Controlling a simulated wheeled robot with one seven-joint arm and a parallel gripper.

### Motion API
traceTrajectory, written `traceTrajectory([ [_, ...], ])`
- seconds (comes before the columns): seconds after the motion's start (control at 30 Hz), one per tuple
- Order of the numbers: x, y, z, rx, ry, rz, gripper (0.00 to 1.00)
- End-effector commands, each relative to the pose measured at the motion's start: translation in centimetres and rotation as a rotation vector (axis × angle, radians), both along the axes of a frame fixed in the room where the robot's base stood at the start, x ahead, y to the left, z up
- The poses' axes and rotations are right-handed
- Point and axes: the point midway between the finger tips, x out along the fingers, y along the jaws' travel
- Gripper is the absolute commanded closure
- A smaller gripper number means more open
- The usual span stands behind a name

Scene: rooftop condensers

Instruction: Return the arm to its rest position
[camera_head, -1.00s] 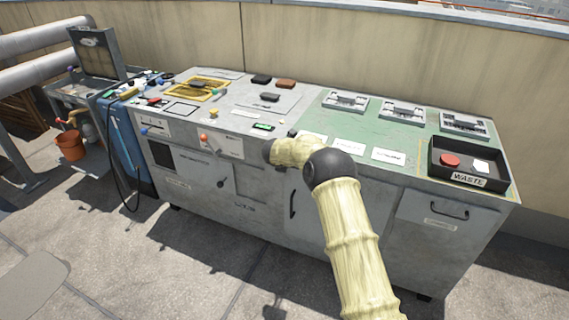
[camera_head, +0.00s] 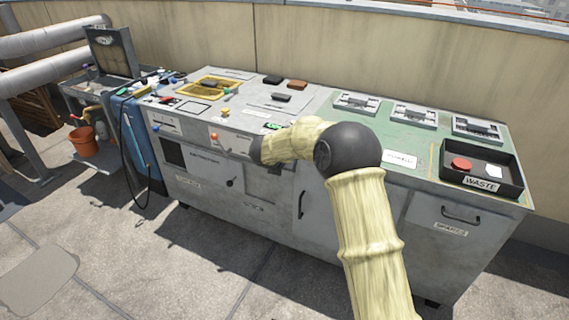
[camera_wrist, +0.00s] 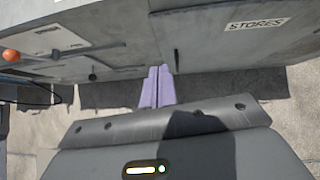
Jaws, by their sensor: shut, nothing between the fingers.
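My arm, in a pale yellow sleeve with a dark elbow joint, reaches up from the bottom of the head view and bends left in front of the grey workbench (camera_head: 235,198). The far end of my arm hides my gripper in the head view. In the wrist view my gripper (camera_wrist: 157,70) shows as two purple fingers pressed together with nothing between them. The fingers point toward the bench's front face, near the label "STORES" (camera_wrist: 257,24). Whether they touch the bench cannot be told.
An orange knob (camera_head: 214,136) sticks out of the bench front, left of my arm. A black waste tray (camera_head: 452,180) stands at the bench's right end. A blue cabinet (camera_head: 137,150) and an orange bucket (camera_head: 84,142) are at left. Paved floor in front is clear.

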Motion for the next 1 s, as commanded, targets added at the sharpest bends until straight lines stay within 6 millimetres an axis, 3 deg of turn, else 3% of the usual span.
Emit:
traceTrajectory([
  [0.3,0.0,0.0,0.1,-0.007,-0.001,0.009,1.00],
  [0.47,-0.1,-1.1,1.7,-0.120,-0.019,0.151,1.00],
  [0.63,-1.5,-2.3,4.7,-0.421,-0.034,0.531,1.00],
  [0.77,-4.0,-3.1,6.1,-0.692,-0.016,0.868,1.00],
  [1.0,-11.7,-5.5,6.2,-1.158,0.083,1.490,1.00],
])
